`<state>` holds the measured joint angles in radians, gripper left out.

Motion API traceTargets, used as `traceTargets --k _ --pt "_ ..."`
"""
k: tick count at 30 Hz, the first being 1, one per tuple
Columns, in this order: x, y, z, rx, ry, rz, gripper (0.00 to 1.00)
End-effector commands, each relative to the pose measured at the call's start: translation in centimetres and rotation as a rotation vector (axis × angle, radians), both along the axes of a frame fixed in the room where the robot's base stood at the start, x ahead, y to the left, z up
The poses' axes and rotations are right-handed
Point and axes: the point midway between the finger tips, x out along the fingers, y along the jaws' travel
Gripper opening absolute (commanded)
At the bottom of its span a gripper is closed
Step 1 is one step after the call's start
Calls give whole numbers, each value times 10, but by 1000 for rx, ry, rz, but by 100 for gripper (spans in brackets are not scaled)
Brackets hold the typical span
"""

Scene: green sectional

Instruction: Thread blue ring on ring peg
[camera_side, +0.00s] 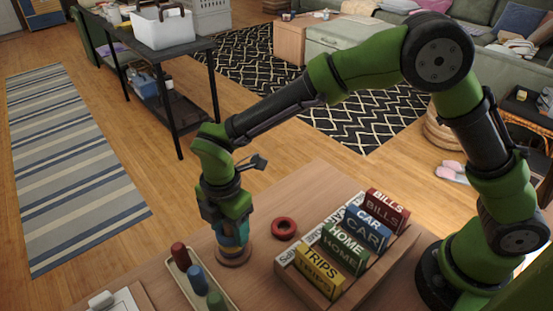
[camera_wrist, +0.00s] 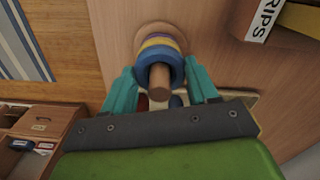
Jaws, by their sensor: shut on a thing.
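The ring peg (camera_wrist: 159,82) is a brown wooden post on a round wooden base (camera_side: 233,257). In the wrist view its tip pokes out through the blue ring (camera_wrist: 158,54), so the ring is around the post. A yellow ring (camera_wrist: 150,43) is on the peg beyond the blue one. My gripper (camera_side: 232,232) is over the peg in the side view, its teal fingers pointing down. In the wrist view my gripper (camera_wrist: 160,68) has one finger on each side of the blue ring and is shut on it. The fingers partly hide the stack in the side view.
A red ring (camera_side: 284,228) lies on the table right of the peg. A tray (camera_side: 180,267) holds red, blue and green pegs in front. A wooden holder (camera_side: 305,288) with several labelled blocks stands to the right. A white item (camera_side: 101,299) lies at the front left.

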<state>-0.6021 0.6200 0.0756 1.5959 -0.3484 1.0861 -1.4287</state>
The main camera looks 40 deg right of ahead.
Motion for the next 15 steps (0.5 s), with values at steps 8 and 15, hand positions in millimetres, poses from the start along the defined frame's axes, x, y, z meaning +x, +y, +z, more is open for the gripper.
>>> traceTargets --k 8,15 --pt "0 0 0 0 0 0 30" --pt "0 0 0 0 0 0 88"
